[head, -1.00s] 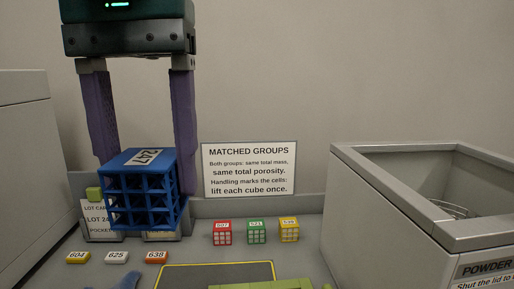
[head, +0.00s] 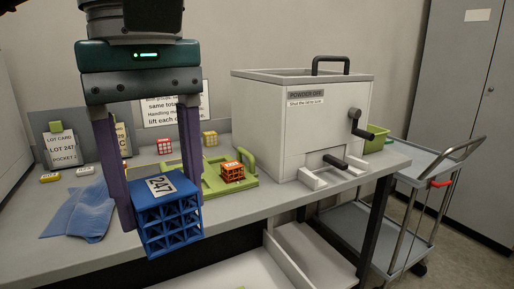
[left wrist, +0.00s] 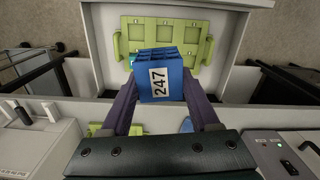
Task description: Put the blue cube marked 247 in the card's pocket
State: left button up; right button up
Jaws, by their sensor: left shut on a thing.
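The blue lattice cube marked 247 (head: 172,228) hangs in my left gripper (head: 163,208), one finger on each side, its label facing up. In the head view it appears over the bench's front edge. In the left wrist view the cube (left wrist: 160,84) sits between the fingers, above an open drawer. The lot card (head: 62,150), reading LOT 247 and POCKET, stands upright at the back left of the bench, well apart from the cube. The card's pocket cannot be made out. My right gripper is not in view.
A blue crumpled sheet (head: 84,212) lies left of the cube. A green tray (head: 212,180) carries an orange cube (head: 232,171). Red and yellow cubes stand behind. The powder box (head: 285,130) is at right. A green tray (left wrist: 195,48) lies in the open drawer (left wrist: 225,75).

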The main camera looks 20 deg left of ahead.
pick_arm(q)
jog(key=shift+s+a+f+n+b, duration=0.3)
jog(key=shift+f+n+b, duration=2.85)
jog(key=shift+f, duration=2.35)
jog(key=shift+s+a+f+n+b, duration=0.2)
jog(key=shift+f+n+b, duration=2.1)
jog(key=shift+f+b, duration=2.35)
jog(key=shift+s+a+f+n+b, duration=0.3)
jog(key=shift+f+n+b, duration=2.45)
jog(key=shift+f, duration=3.55)
jog(key=shift+d, duration=0.1)
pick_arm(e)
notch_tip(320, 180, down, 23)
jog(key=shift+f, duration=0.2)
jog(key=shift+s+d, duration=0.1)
pick_arm(q)
jog(key=o, duration=0.8)
jog(key=c, duration=0.7)
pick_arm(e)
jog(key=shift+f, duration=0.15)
